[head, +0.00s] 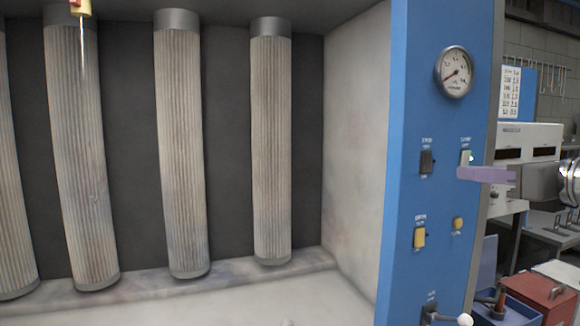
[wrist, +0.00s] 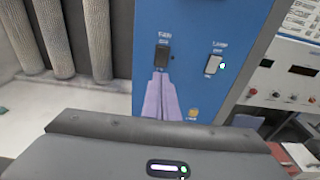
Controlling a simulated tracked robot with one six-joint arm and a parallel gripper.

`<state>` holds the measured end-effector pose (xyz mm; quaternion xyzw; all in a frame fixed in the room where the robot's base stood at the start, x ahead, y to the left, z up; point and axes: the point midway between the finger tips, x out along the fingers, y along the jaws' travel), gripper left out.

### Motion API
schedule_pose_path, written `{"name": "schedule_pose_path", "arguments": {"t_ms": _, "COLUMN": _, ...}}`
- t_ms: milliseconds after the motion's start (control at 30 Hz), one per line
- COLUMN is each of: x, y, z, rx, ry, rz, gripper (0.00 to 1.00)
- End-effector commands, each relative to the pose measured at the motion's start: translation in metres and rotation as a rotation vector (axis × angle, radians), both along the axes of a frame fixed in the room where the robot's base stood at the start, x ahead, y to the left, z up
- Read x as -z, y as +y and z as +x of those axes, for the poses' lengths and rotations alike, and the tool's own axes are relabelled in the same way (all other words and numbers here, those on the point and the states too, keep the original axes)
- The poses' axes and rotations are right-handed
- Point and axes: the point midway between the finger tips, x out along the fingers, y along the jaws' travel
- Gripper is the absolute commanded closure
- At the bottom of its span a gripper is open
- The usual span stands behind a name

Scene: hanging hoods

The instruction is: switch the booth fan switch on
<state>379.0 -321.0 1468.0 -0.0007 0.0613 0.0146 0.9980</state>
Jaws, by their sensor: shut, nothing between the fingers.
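The blue panel (head: 440,110) carries a dark rocker switch (head: 427,162); in the wrist view this dark switch (wrist: 162,57) sits under a small label that seems to read fan. In the wrist view my gripper's fingertips (wrist: 160,74) appear just below the dark switch. I cannot tell whether they touch the panel. The dark switch shows no lit lamp.
A round gauge (head: 455,72) is above the switches. A yellow switch (head: 420,236), a yellow button (head: 457,223) and a lever with a white knob (head: 464,319) are lower on the panel. Pleated filters (head: 180,150) hang at the left. A red box (head: 550,290) stands at the right.

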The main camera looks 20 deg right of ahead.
Motion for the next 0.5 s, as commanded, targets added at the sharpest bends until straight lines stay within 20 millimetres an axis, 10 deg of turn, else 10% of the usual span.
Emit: {"name": "schedule_pose_path", "arguments": {"t_ms": 500, "x": 0.007, "y": 0.003, "z": 0.061, "rx": -0.002, "ry": 0.000, "rz": 0.000, "gripper": 1.00}}
